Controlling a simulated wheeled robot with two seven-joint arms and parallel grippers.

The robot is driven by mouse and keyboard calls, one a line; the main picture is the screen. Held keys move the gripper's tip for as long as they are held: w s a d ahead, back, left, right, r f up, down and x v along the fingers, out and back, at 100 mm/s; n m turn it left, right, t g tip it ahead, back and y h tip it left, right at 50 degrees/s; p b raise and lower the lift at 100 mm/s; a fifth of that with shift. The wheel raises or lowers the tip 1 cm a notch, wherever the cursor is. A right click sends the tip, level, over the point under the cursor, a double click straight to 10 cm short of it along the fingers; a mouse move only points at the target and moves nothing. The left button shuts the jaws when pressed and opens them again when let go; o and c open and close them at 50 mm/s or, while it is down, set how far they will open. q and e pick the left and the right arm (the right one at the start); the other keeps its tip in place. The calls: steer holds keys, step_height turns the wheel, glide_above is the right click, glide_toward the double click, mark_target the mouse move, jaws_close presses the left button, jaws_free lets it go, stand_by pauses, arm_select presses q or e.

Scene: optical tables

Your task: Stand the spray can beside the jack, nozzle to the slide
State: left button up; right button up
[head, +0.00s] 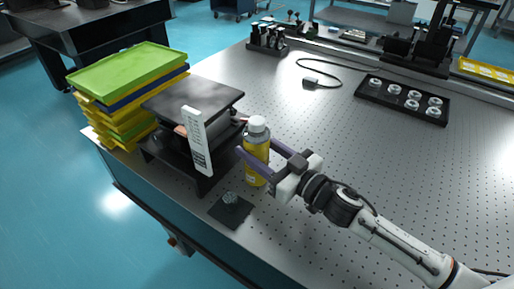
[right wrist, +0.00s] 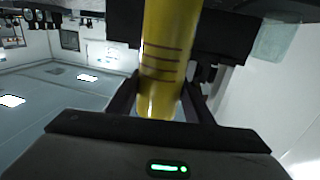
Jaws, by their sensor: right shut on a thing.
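The yellow spray can (head: 256,171) with a pale grey-white cap (head: 258,125) is upright in the head view. My right gripper (head: 258,163) is shut around its body, one finger on each side. The can's yellow body also fills the upper middle of the right wrist view (right wrist: 167,62), between the fingers (right wrist: 160,98). I cannot tell whether its base touches the table or which way the nozzle faces. A black two-level stand (head: 193,97), possibly the jack, is just left of the can. I cannot make out the slide for certain. My left gripper is out of view.
A white strip with dark marks (head: 197,140) leans at the stand's front. A small black plate with a metal knob (head: 231,209) lies before the can. Stacked coloured trays (head: 127,72) are at the left.

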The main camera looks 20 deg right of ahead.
steer(key=o, duration=1.3)
steer(key=shift+f, duration=0.1)
steer(key=shift+o, duration=0.2)
steer(key=shift+r, duration=0.2)
steer(key=shift+s+d+f, duration=0.15)
steer(key=shift+s, duration=0.1)
steer(key=b+v, duration=0.1)
steer(key=v, duration=1)
steer(key=shift+s, duration=0.2)
